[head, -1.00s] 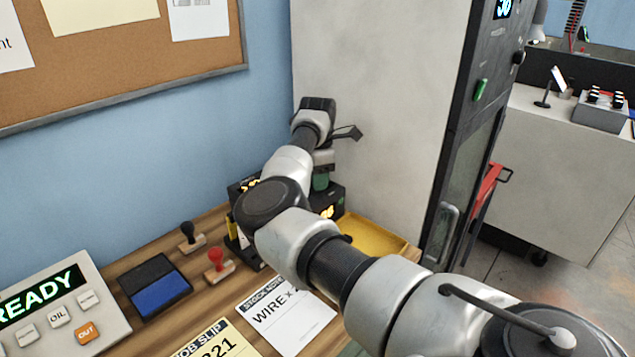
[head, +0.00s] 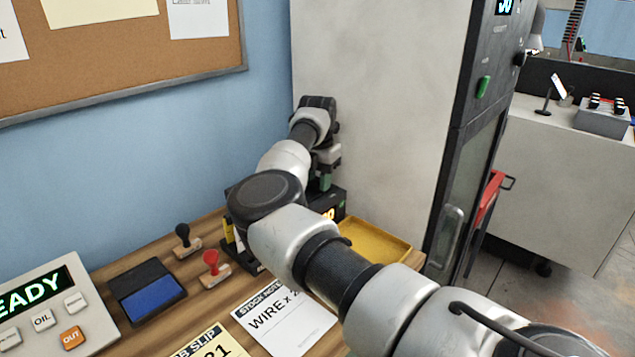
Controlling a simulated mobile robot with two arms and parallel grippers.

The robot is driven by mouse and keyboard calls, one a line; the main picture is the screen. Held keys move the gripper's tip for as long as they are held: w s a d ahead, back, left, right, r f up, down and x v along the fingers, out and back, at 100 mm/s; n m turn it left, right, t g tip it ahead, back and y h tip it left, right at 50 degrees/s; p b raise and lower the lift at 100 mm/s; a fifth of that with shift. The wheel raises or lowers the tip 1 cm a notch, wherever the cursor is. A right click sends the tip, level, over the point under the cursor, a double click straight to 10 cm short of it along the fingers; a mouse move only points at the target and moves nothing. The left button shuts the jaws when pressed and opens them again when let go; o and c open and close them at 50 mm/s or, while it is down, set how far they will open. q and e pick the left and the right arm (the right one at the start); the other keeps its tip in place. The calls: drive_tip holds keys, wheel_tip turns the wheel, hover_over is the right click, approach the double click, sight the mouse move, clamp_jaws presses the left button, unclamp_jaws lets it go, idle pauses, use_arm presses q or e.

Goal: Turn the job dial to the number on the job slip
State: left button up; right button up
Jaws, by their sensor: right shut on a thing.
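The job slip (head: 188,346) is a yellow card at the bottom edge; its number is cut off and I read only "21" at its end. A black box (head: 340,197) with orange lit digits stands at the back of the bench, largely hidden by my right arm; its digits are only partly readable. The green job dial (head: 326,183) stands on top of it. My right gripper (head: 322,178) reaches down at the dial and is shut on it; its fingertips are small and partly hidden. My left gripper is out of view.
A yellow tray (head: 378,243) lies right of the box, beside a tall grey cabinet (head: 380,90). Two stamps, a blue ink pad (head: 150,295), a stock note (head: 285,318) and a button panel (head: 45,308) reading "READY" lie on the left and front.

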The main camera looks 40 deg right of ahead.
sight(317, 181)
drive_tip(key=shift+r, duration=0.1)
idle(0.3)
drive_tip(key=o, duration=0.9)
wheel_tip(317, 181, up, 11)
drive_tip(key=shift+f+b, duration=0.15)
drive_tip(key=shift+b, duration=0.3)
